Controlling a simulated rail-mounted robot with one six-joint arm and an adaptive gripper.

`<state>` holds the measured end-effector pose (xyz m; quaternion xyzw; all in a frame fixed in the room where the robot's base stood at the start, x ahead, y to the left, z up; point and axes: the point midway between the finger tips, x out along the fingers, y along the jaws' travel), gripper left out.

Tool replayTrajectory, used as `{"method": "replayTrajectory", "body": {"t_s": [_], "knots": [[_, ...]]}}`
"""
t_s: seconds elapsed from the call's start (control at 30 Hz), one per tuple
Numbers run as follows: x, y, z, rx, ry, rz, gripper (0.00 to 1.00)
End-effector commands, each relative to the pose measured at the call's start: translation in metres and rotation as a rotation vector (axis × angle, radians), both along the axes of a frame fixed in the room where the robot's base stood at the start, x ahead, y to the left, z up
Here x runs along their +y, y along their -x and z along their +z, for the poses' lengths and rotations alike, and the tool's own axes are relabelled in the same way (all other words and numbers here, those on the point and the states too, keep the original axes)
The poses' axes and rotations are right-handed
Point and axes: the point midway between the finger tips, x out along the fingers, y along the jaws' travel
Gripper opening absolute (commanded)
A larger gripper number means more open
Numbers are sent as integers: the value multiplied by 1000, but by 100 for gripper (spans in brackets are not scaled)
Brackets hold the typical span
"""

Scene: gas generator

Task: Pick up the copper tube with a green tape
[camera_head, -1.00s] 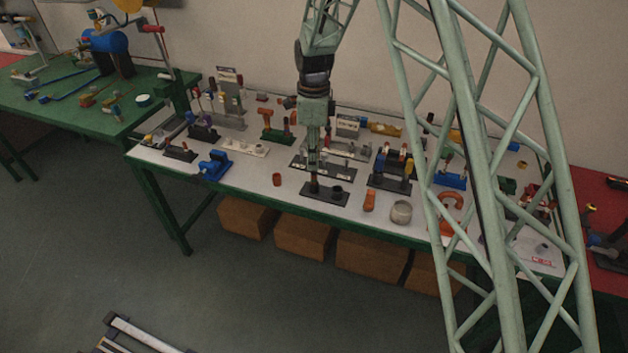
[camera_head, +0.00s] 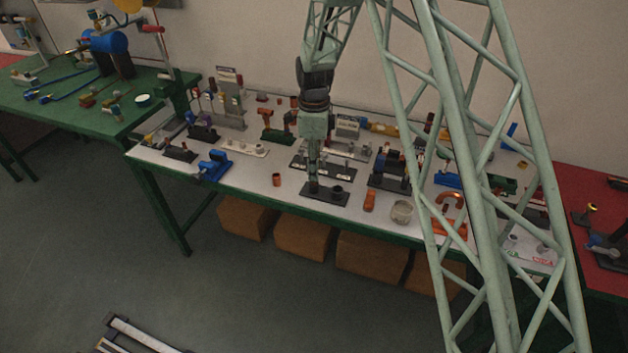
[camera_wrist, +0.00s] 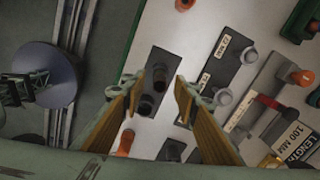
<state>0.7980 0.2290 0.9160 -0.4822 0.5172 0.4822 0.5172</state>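My gripper (camera_head: 313,177) points down over a black plate (camera_head: 326,197) near the table's front edge. In the wrist view, its two fingers (camera_wrist: 160,92) are spread apart, with nothing held between them. Below and between them lies the same black plate (camera_wrist: 166,58) with two dark upright cylinders, an upper one (camera_wrist: 160,73) and a lower one (camera_wrist: 146,105). Whether either is the copper tube cannot be told, and I see no green tape on them. In the head view my gripper partly covers the plate's left end.
Orange-brown pieces (camera_head: 277,180) and (camera_head: 369,201) stand on either side of the plate. A pale round pot (camera_head: 402,212) stands to the right. Labelled black racks (camera_wrist: 228,65) lie behind. Several fixtures crowd the white table, and my green lattice structure hides part of its right side.

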Motion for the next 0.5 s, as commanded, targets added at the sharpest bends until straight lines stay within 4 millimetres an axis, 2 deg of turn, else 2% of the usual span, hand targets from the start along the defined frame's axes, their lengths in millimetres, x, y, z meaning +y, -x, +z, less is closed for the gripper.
{"method": "replayTrajectory", "body": {"t_s": [0.13, 0.5], "knots": [[0, 0, -11, 0, 0, 0, 28], [0, 0, -12, 0, 0, 0, 28]]}}
